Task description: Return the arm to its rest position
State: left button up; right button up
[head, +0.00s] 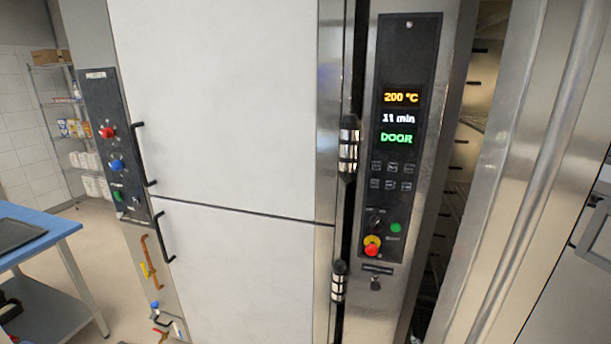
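Neither of my grippers nor either arm shows in the head view, so their position and hold are hidden. In front of me stands a tall oven with a white front (225,110). To its right is a black control panel (404,130) whose display reads 200 °C, 11 min and DOOR in green. Right of the panel, a steel door (535,170) stands open, and part of a dark interior (465,150) with rack slots shows behind it.
A blue-topped table (40,222) with a dark tray (15,235) is at the left. A wire shelf (70,125) with packages stands behind it. Black handles (163,237) stick out from the white-fronted unit. Bare floor (105,245) lies between table and oven.

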jog(key=s+a+f+m+g+y, duration=0.2)
jog(key=s+g, duration=0.1)
jog(key=s, duration=0.5)
jog(key=s+a+f+m+g+y, duration=0.1)
jog(key=s+f+g+y, duration=0.15)
jog(key=s, duration=0.45)
notch_tip(320, 180, down, 32)
jog(key=s+g, duration=0.2)
jog(key=s, duration=0.1)
jog(key=s+d+f, duration=0.2)
jog(key=s+f, duration=0.8)
jog(key=s, duration=0.1)
jog(key=s+d+f, duration=0.2)
jog(key=s+f, duration=0.8)
jog(key=s, duration=0.1)
jog(key=shift+g, duration=0.35)
jog(key=shift+s+h, duration=0.15)
jog(key=shift+h, duration=0.1)
